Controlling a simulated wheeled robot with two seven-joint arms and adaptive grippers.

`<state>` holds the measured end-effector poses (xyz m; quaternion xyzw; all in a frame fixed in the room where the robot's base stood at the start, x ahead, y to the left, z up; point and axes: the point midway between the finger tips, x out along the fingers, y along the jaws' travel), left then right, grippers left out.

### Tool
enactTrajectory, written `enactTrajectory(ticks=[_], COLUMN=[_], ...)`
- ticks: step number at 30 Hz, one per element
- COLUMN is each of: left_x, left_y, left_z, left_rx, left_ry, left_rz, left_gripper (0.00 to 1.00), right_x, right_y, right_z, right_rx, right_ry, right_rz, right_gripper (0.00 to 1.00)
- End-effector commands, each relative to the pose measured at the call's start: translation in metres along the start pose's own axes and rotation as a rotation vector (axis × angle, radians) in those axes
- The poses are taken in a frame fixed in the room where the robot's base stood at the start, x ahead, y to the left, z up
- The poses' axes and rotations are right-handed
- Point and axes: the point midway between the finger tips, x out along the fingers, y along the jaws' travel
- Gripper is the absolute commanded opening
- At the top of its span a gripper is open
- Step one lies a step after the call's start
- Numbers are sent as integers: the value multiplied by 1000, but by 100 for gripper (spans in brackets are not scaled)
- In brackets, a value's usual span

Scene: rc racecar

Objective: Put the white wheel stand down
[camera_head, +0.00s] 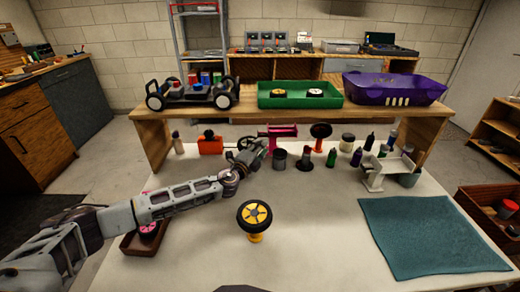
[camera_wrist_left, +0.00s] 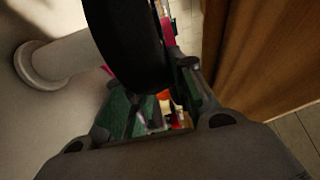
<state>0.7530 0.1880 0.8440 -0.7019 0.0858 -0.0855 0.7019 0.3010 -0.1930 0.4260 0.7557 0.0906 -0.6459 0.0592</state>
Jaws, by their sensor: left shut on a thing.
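My left gripper (camera_head: 254,152) reaches over the back of the white table, in front of the wooden shelf. In the left wrist view its fingers (camera_wrist_left: 160,105) are closed around a black-tyred wheel (camera_wrist_left: 135,45). The pale white wheel stand (camera_wrist_left: 68,55) joins the wheel from the left, with its round flanged base at the far left. The base is at or close to the pale tabletop; I cannot tell if it touches. The stand is not clear in the head view, where my gripper covers that spot. My right gripper is not in view.
A yellow-hubbed wheel (camera_head: 254,214) on a yellow stand is at the table's middle. A magenta stand (camera_head: 282,130), dark cup (camera_head: 279,158), bottles and white bracket (camera_head: 372,178) crowd the back. A teal mat (camera_head: 430,235) lies right. A brown tray (camera_head: 132,243) lies left.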

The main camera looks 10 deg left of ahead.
Motion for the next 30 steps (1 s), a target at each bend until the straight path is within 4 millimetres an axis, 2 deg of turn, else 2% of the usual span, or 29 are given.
enactTrajectory(ticks=[10,11,16,30], left_x=[0,0,0,0], left_y=[2,2,2,1], left_z=[0,0,0,0], left_rx=[0,0,0,0], left_ry=[0,0,0,0], left_rz=[-1,0,0,0], left_gripper=[0,26,47,47], right_x=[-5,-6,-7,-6], right_y=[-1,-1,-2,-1], right_z=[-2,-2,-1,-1], right_rx=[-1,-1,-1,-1], right_ry=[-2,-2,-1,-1], right_rz=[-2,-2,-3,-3], right_gripper=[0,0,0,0])
